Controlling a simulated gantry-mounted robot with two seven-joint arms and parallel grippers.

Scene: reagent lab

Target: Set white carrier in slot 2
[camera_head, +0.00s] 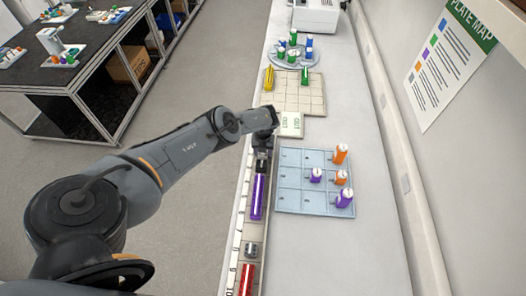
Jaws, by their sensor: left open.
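My left gripper (262,163) points down over the numbered rail (238,243) along the bench's left edge, just beyond the purple carrier (258,197). Its jaws are open and small in the picture; I cannot see anything held between them. The purple carrier lies lengthwise in the rail, and a red carrier (247,278) lies at the near end. I cannot make out a white carrier. The numbers 9 and 10 show near the red carrier; the label of slot 2 cannot be read, and my arm covers part of the rail. My right gripper is not in view.
A pale blue compartment tray (291,206) with orange and purple vials stands right of the rail. Beyond are a small cream block (290,124), a beige tiled plate (293,104) with yellow and green pieces, and a round rack (293,57). The bench's right strip is clear.

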